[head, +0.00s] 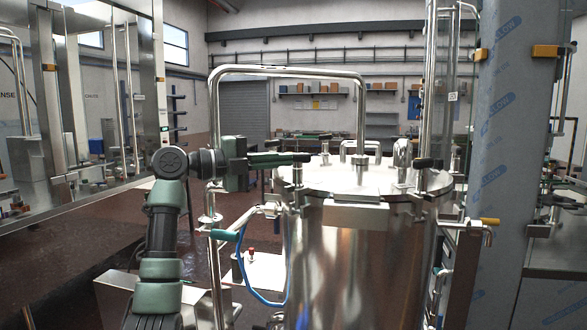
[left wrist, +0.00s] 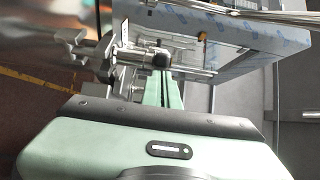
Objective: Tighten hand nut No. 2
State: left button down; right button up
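A shiny steel tank (head: 345,265) stands at the centre right of the head view. Hand nuts with black bar handles sit around its lid (head: 345,182). One black handle (head: 294,158) is at the lid's left edge, on a steel post. My left gripper (head: 279,160) reaches it from the left, with green fingers level at the handle's outer end. In the left wrist view the fingers (left wrist: 166,82) lie close together and meet a black knob (left wrist: 162,60). Whether they grip it is unclear. Another hand nut (head: 428,163) is at the lid's right. No number is readable. My right gripper is out of view.
A bent steel pipe (head: 290,70) arches behind the lid. A film-wrapped column (head: 503,150) stands close on the right. A teal-handled valve (head: 224,235) and blue hose (head: 250,287) are below my left gripper.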

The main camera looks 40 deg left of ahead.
pick_arm(q)
jog(key=shift+w+a+b, duration=0.25)
jog(key=shift+a+b, duration=0.1)
jog(key=shift+a, duration=0.25)
jog(key=shift+w+a+b, duration=0.25)
jog(key=shift+a+b, duration=0.1)
jog(key=shift+a, duration=0.25)
jog(key=shift+w+a+f, duration=0.1)
jog(key=shift+w, duration=0.05)
